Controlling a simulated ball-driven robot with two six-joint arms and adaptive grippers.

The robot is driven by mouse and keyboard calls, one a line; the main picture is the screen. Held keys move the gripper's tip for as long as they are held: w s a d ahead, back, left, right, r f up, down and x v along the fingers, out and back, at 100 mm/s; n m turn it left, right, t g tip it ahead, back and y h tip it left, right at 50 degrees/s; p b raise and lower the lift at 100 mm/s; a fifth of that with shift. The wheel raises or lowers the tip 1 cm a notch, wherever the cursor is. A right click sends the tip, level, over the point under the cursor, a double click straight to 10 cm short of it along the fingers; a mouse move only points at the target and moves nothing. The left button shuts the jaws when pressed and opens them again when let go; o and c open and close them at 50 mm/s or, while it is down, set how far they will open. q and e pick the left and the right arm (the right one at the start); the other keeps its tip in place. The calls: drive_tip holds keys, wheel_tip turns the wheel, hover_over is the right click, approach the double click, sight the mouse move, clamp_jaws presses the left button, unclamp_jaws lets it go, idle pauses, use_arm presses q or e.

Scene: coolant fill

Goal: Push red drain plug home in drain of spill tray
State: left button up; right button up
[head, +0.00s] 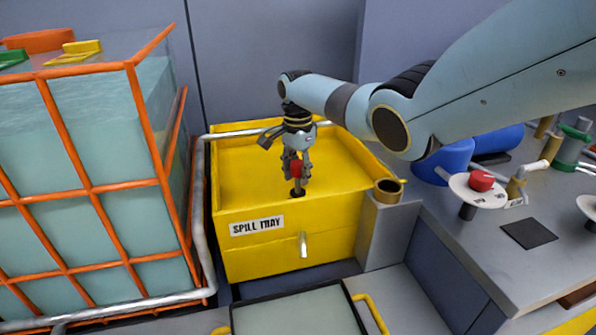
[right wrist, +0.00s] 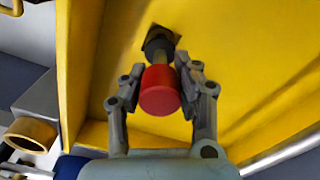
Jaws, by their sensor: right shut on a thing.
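The yellow spill tray (head: 240,165) stands in the middle of the head view, with a "SPILL TRAY" label on its front wall. My right gripper (head: 297,170) points down into it near the front wall. It is shut on the red drain plug (head: 296,169). In the right wrist view the red head of the plug (right wrist: 160,92) sits between the fingers (right wrist: 163,85). Its grey stem leads to a dark drain (head: 297,192) in the tray floor. The dark drain fitting also shows in the right wrist view (right wrist: 157,42). I cannot tell how deep the stem sits. My left gripper is not in view.
A tank of pale blue liquid in an orange cage (head: 110,210) stands at the left. A grey bench (head: 460,235) at the right holds a red knob (head: 481,180) and blue cylinders. A brass cup (head: 387,190) sits by the tray's right corner. The tray floor around the gripper is clear.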

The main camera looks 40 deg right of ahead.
sight(298, 192)
drive_tip(key=shift+f+b, duration=0.95)
drive_tip(key=shift+f, duration=0.55)
drive_tip(key=o, duration=1.1)
wheel_tip(298, 192, up, 12)
drive_tip(key=shift+r, duration=0.1)
idle(0.4)
